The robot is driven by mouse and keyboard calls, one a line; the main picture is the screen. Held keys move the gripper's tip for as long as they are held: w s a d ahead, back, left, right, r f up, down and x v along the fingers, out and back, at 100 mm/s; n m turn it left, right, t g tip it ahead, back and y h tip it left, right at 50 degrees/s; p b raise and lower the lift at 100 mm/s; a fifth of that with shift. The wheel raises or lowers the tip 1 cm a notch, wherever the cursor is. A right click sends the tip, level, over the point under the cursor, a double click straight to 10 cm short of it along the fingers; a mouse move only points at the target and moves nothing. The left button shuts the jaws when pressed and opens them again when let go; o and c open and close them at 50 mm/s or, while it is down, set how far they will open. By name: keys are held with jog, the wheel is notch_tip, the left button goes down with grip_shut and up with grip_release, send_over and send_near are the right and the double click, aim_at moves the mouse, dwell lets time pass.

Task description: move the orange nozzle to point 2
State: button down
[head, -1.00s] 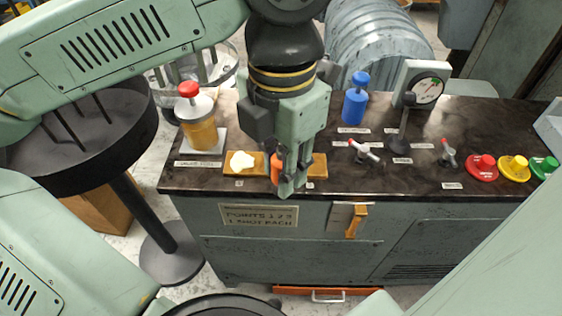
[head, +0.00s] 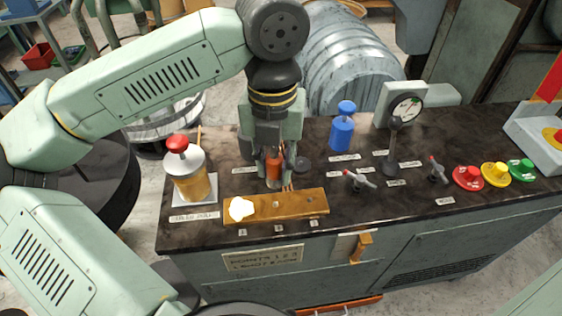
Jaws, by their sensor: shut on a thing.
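My gripper (head: 273,182) is shut on the orange nozzle (head: 273,168), which stands upright between the fingers. The nozzle is behind the middle of the wooden strip (head: 293,210), near point 2. Its lower end is partly hidden by the fingers, so I cannot tell how high it is above the counter. The strip has three points with small labels in front. Point 2 (head: 276,204), in the middle, and point 3 (head: 309,199), at the right, show small bare spots.
A red-topped amber jar (head: 190,175) stands left of the strip. A blue bottle (head: 342,130) and a dial gauge (head: 407,108) stand behind at the right. Small levers (head: 359,180) and red, yellow and green buttons (head: 496,174) line the right side of the dark counter (head: 400,215).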

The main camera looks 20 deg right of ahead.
aim_at(275, 181)
jog(key=shift+f+b, duration=1.25)
jog(key=shift+f, duration=1.1)
jog(key=shift+f+b, duration=0.8)
jog(key=shift+b, duration=0.15)
jog(key=shift+f+b, duration=0.6)
jog(key=shift+b, duration=0.35)
jog(key=c, duration=1.3)
grip_release()
notch_tip(275, 181, up, 12)
jog(key=shift+r, duration=0.1)
notch_tip(275, 181, up, 13)
jog(key=p, duration=1)
